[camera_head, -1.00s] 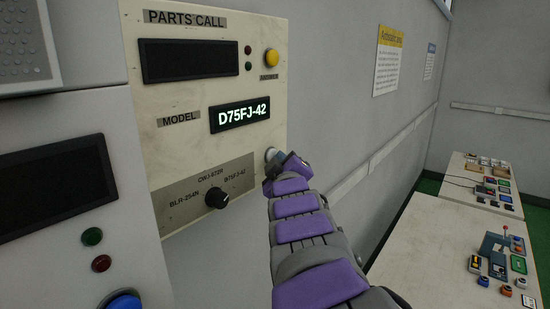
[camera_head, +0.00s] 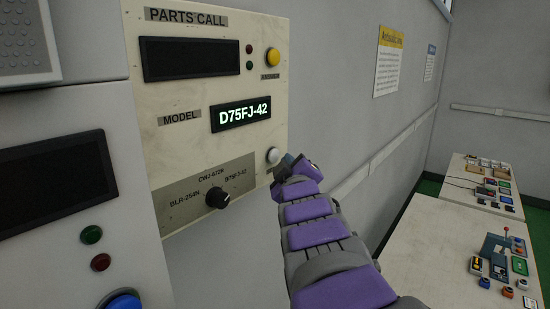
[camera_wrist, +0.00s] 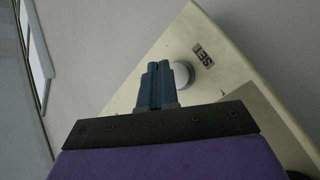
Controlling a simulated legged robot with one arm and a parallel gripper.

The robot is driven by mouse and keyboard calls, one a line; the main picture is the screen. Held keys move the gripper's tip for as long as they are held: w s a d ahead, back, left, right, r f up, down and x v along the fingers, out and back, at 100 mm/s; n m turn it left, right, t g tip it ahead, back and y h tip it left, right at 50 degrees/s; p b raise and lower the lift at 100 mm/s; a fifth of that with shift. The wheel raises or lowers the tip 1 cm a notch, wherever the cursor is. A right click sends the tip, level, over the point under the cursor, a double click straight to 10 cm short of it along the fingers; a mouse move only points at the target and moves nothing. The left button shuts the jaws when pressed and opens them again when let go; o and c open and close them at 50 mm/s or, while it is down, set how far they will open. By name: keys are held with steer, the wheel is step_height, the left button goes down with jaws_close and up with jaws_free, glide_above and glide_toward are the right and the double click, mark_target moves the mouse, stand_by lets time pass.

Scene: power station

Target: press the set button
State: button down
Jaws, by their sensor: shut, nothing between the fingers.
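The set button is a round white button (camera_head: 273,156) on the right edge of the cream panel (camera_head: 180,95). In the wrist view the white button (camera_wrist: 183,72) sits beside a "SET" label (camera_wrist: 203,55). My gripper (camera_head: 285,163) is just right of and below the button in the head view. In the wrist view the blue fingers of my gripper (camera_wrist: 161,75) are shut together and empty. Their tips overlap the left side of the button in the picture. I cannot tell whether they touch it. The display (camera_head: 240,115) reads "D75FJ-42".
A black selector knob (camera_head: 217,198) is at the panel's lower part, and a yellow button (camera_head: 272,57) is at its upper right. A grey cabinet with a blue button (camera_head: 124,301) stands at left. Tables with several devices (camera_head: 455,245) are at right.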

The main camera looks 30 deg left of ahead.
steer(key=d, duration=0.5)
steer(key=shift+s, duration=0.25)
steer(key=shift+a, duration=0.1)
stand_by(0.6)
steer(key=w+d+f+m+g+h+b, duration=0.25)
steer(key=d+f+m+h, duration=0.4)
steer(key=d+f, duration=1)
steer(key=s+d+f+m+g+h+b, duration=0.2)
steer(key=s+d+f, duration=0.2)
steer(key=d, duration=0.3)
steer(key=s+d+f+m+g+h+b, duration=0.1)
steer(key=s+d+f+m+g+h, duration=0.15)
steer(key=d+f, duration=0.35)
steer(key=s+d+f+m+g+b, duration=0.1)
steer(key=s+d+f+m+g, duration=0.1)
steer(key=s, duration=0.8)
steer(key=s+d+f+m+g+b, duration=0.2)
steer(key=s+d+f+g, duration=0.2)
steer(key=s, duration=0.5)
steer(key=s+d+f+m+g+b, duration=0.2)
steer(key=s+d+f+g, duration=0.1)
steer(key=s+d+f, duration=0.3)
steer(key=s+f, duration=0.2)
steer(key=s, duration=0.2)
steer(key=shift+s+d+m+h, duration=0.15)
steer(key=shift+s+m+h, duration=0.15)
steer(key=shift+s+h, duration=0.1)
